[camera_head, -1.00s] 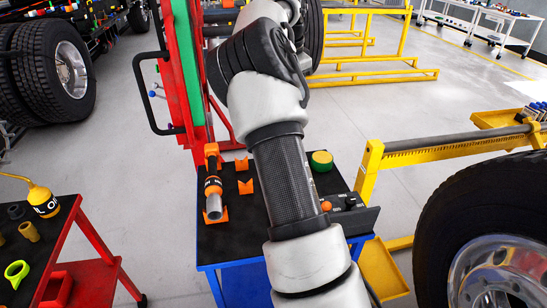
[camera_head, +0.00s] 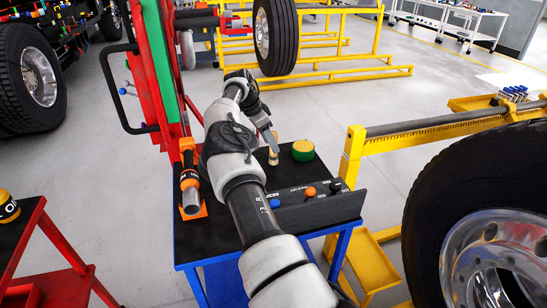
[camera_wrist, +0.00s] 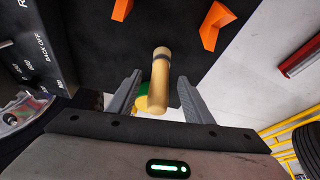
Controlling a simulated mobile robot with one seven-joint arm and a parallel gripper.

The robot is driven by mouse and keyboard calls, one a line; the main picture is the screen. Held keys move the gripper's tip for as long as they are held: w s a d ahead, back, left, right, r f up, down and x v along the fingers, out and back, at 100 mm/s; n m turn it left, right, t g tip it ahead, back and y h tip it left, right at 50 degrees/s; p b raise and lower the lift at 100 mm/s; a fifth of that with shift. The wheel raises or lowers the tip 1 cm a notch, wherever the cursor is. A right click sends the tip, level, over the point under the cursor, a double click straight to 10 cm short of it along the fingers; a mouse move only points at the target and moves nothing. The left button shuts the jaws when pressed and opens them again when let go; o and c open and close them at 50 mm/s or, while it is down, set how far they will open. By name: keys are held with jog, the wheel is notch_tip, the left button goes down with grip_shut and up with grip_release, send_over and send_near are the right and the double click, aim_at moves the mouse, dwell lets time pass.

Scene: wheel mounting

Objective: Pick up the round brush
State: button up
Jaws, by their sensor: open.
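A pale wooden, upright piece with a dark band, which looks like the round brush (camera_head: 273,152), stands on the black top of the blue cart. In the wrist view the brush (camera_wrist: 158,75) shows as a rounded wooden shaft; its bristles cannot be made out. My gripper (camera_head: 268,138) is over the cart at the brush. In the wrist view my gripper (camera_wrist: 159,85) is open, with one finger on each side of the shaft. I cannot tell whether either finger touches it.
A green and yellow round tub (camera_head: 303,151) stands just right of the brush. An orange-and-black tool (camera_head: 189,183) lies in orange holders at the cart's left. A dark control panel (camera_head: 310,203) lines the cart's near right. A yellow rail stand (camera_head: 355,150) and large wheel (camera_head: 485,215) are to the right.

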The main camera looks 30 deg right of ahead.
jog(key=x, duration=0.2)
jog(key=b+x, duration=0.1)
jog(key=x, duration=0.1)
jog(key=b+x, duration=0.1)
jog(key=x, duration=0.1)
jog(key=shift+d+f, duration=0.1)
jog(key=shift+d, duration=0.3)
grip_shut()
notch_tip(320, 180, up, 10)
jog(key=p, duration=0.3)
